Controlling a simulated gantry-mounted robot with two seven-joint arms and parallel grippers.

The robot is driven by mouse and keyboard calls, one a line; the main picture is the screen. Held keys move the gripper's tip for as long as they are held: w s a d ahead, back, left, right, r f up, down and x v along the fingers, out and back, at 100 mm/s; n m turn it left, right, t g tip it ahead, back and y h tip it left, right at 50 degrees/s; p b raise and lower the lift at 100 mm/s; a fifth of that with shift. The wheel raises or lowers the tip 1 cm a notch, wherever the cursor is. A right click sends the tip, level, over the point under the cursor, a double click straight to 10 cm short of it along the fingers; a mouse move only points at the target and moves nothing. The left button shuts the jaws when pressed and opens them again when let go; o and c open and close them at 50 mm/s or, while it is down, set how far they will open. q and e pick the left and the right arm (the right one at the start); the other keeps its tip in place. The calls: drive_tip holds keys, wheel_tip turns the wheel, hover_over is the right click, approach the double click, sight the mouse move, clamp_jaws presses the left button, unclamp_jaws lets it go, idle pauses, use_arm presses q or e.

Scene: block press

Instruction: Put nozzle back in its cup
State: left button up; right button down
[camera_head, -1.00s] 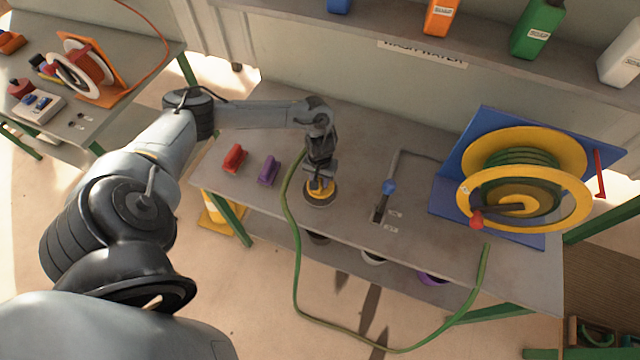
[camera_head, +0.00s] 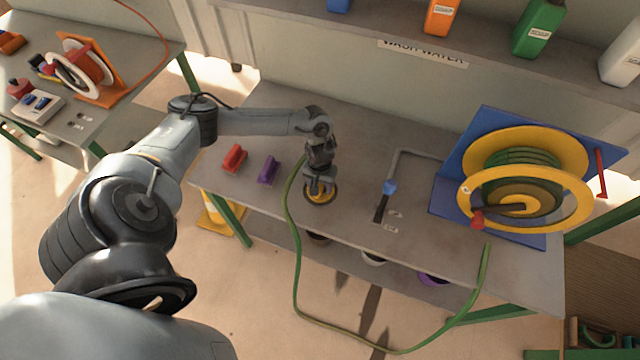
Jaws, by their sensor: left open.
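The cup (camera_head: 321,202) shows as a dark round holder with a yellow rim on the grey bench. My left gripper (camera_head: 320,186) points down right over it, open, its two fingers spread at the rim. The green hose (camera_head: 297,290) runs from the reel over the bench's front edge and up to the gripper. The nozzle at the hose's end is mostly hidden by the gripper, so I cannot tell how fully it sits in the cup. My right gripper is out of view.
A red block (camera_head: 234,158) and a purple block (camera_head: 268,170) lie left of the gripper. A blue-knobbed lever (camera_head: 389,188) stands to its right. The yellow hose reel (camera_head: 466,205) on its blue stand fills the bench's right end. Bottles line the shelf behind.

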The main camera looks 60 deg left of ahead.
use_arm(q)
wheel_tip(320, 180, up, 12)
drive_tip(key=f+p, duration=0.1)
drive_tip(key=p, duration=0.1)
drive_tip(key=w+d+m+t+h, duration=0.25)
drive_tip(key=d+m+t, duration=0.55)
drive_tip(key=d, duration=2.2)
drive_tip(key=s+a+r+m+g+y, duration=0.1)
drive_tip(key=s+a+g, duration=0.1)
drive_tip(key=s, duration=0.5)
drive_tip(key=s+a+r+m+g+y, duration=0.1)
drive_tip(key=s+a+r+g, duration=0.1)
drive_tip(key=s, duration=0.5)
drive_tip(key=shift+s+a+r, duration=0.2)
drive_tip(key=shift+a+r, duration=0.05)
drive_tip(key=shift+a, duration=0.6)
